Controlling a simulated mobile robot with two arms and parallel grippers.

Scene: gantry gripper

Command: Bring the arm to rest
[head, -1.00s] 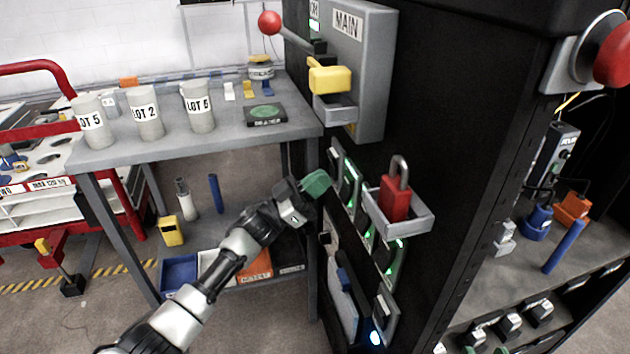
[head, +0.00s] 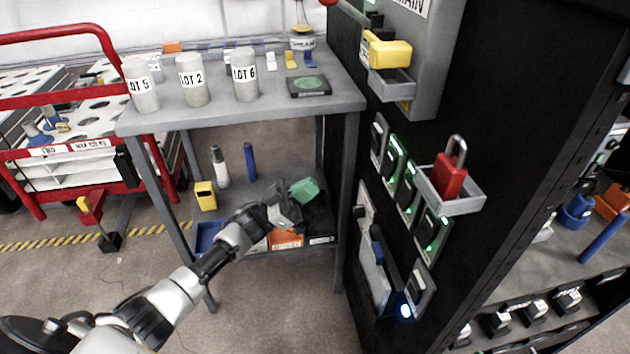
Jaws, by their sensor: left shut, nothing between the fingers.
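My left arm comes in from the lower left of the head view. My left gripper (head: 304,190) is in front of the lower shelf of the grey table, to the left of the black cabinet. Its green-tipped fingers are shut with nothing between them, and it appears clear of the cabinet face. My right gripper is not in view.
The black cabinet (head: 520,90) carries a yellow handle (head: 388,50), a red padlock (head: 450,178) in a grey tray and lit modules. The grey table (head: 215,116) holds several lot-labelled cylinders. A red cart (head: 90,165) stands left.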

